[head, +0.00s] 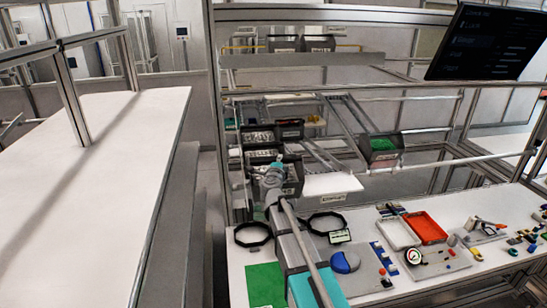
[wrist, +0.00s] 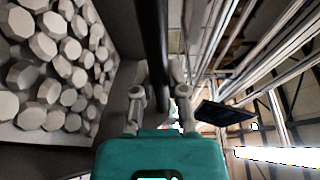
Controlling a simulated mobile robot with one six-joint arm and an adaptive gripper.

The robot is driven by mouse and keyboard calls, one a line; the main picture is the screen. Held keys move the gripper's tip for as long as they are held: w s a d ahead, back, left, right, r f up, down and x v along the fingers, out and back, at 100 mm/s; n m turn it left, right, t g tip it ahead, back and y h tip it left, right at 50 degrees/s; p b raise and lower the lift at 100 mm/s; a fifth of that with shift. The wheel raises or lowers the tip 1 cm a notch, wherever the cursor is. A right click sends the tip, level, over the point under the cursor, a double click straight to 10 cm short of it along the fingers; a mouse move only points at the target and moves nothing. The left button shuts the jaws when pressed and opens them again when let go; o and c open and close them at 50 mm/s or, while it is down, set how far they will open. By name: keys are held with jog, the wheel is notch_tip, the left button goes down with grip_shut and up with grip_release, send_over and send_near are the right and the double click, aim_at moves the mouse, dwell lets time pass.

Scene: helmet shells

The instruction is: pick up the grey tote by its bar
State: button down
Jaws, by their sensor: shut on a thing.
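The grey tote (wrist: 118,90) fills the left of the wrist view, close beside my gripper, and holds many pale grey faceted pieces. Its dark bar (wrist: 153,45) runs down the middle of the view between my two fingers. My gripper (wrist: 160,98) is shut on this bar. In the head view my gripper (head: 272,172) is at the lower shelf of the rack, at a dark grey tote (head: 294,188) that it and the arm partly hide. I cannot tell from the head view whether the tote is clear of the shelf.
More totes stand on the rack, one with green contents (head: 382,155). A white plate (head: 331,184) lies right of my gripper. Below is a white workbench (head: 365,222) with black rings, a red tray (head: 426,228) and small parts. A monitor (head: 487,42) hangs upper right.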

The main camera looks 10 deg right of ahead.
jog(key=shift+s+r+p, duration=0.2)
jog(key=shift+s+r, duration=0.05)
jog(key=shift+s, duration=0.35)
jog(key=shift+s+r+p, duration=0.15)
jog(key=shift+s+r, duration=0.15)
jog(key=shift+s, duration=0.3)
jog(key=shift+s+r+p, duration=0.2)
jog(key=shift+s+r, duration=0.05)
jog(key=shift+s, duration=0.35)
jog(key=shift+f, duration=0.1)
